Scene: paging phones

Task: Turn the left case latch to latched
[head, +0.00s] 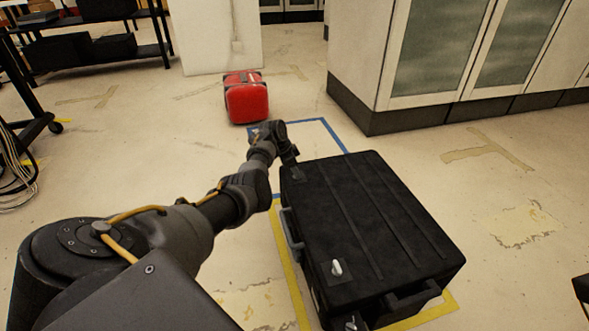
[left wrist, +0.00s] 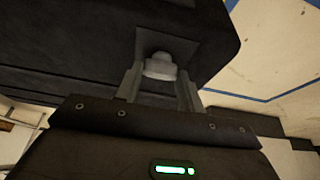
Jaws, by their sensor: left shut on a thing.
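A large black case (head: 385,215) lies flat on the floor. My left gripper (head: 290,158) is at its far left corner. In the left wrist view my left gripper (left wrist: 160,85) has its two fingers on either side of a grey latch knob (left wrist: 160,67) on a dark plate on the case (left wrist: 70,45), and is shut on it. In the head view that latch is mostly hidden by the gripper. A second latch with a pale knob (head: 336,268) is at the near left part of the case. My right gripper is not in view.
A carry handle (head: 291,228) is on the case's left side. Yellow tape (head: 283,250) and blue tape (head: 335,135) mark the floor around it. A red case (head: 246,98) stands beyond. White cabinets (head: 365,60) are at the back right.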

